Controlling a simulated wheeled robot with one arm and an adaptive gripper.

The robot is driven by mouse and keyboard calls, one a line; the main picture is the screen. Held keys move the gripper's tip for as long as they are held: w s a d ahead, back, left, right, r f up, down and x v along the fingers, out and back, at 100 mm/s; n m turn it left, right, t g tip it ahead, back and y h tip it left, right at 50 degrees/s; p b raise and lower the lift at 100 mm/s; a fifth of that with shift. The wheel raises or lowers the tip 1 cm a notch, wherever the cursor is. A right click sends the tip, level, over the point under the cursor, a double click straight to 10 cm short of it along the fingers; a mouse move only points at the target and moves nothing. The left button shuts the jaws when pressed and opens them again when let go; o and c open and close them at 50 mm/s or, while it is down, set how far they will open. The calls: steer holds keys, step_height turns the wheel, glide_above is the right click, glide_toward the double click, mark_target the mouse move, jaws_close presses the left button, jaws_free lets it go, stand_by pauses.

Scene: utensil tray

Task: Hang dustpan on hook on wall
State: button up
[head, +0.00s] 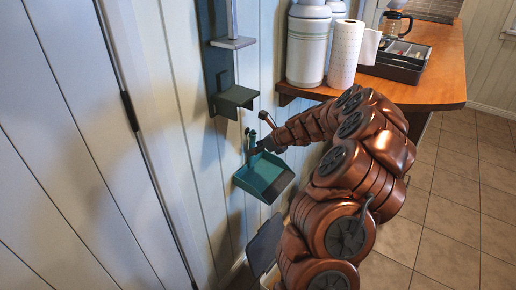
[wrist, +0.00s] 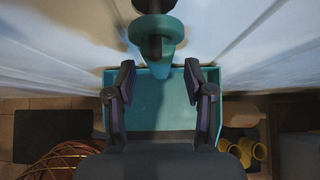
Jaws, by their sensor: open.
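The teal dustpan (head: 264,178) is beside the panelled wall in the head view, its handle up and its pan down. It also shows in the wrist view (wrist: 160,103), with its ringed handle end (wrist: 168,30) at the top. A dark hook-like piece (wrist: 153,45) shows at that ring and seems to pass through its hole. My gripper (head: 262,147) is at the dustpan's upper part. In the wrist view its two fingers (wrist: 159,78) are spread apart, with the dustpan beyond and between them and a gap on either side. Exact contact at the hook is unclear.
A dark green bracket shelf (head: 234,98) is on the wall above the dustpan. A wooden counter (head: 440,88) at right holds canisters, a paper towel roll (head: 345,55) and a utensil tray (head: 396,62). Yellow cylinders (wrist: 250,150) lie low at right in the wrist view.

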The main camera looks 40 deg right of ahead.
steer(key=v, duration=1.2)
